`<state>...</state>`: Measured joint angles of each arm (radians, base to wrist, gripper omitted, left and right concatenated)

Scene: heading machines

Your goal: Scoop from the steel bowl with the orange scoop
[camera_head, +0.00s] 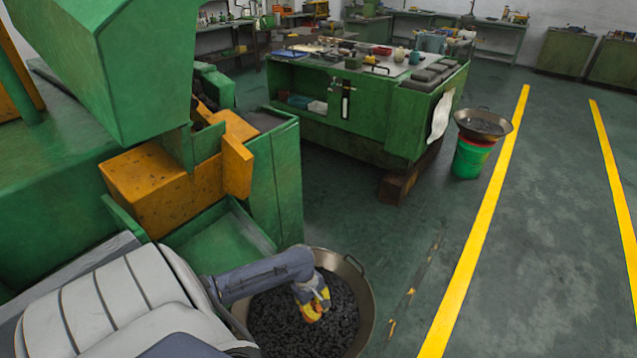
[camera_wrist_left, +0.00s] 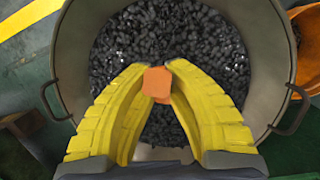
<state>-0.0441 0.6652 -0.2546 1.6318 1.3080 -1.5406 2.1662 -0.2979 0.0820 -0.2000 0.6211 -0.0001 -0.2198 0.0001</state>
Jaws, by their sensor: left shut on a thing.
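The steel bowl (camera_head: 367,305) sits low at the bottom middle of the head view, full of small dark metal pieces. Its wall and two side handles also show in the left wrist view (camera_wrist_left: 72,60). My left gripper (camera_head: 316,308) reaches over the bowl from the left. In the left wrist view its yellow fingers (camera_wrist_left: 158,72) close on the orange scoop (camera_wrist_left: 157,84), of which only a small blocky orange part shows. The scoop's far end is hidden, so I cannot tell whether it touches the pieces. My right gripper is not in view.
A green machine with an orange block (camera_head: 160,190) stands close left of the bowl. A green workbench (camera_head: 360,115) is behind. Another wide bowl (camera_head: 483,125) rests on a green bucket (camera_head: 470,158). An orange container (camera_wrist_left: 307,40) is beside the steel bowl. Floor to the right is clear.

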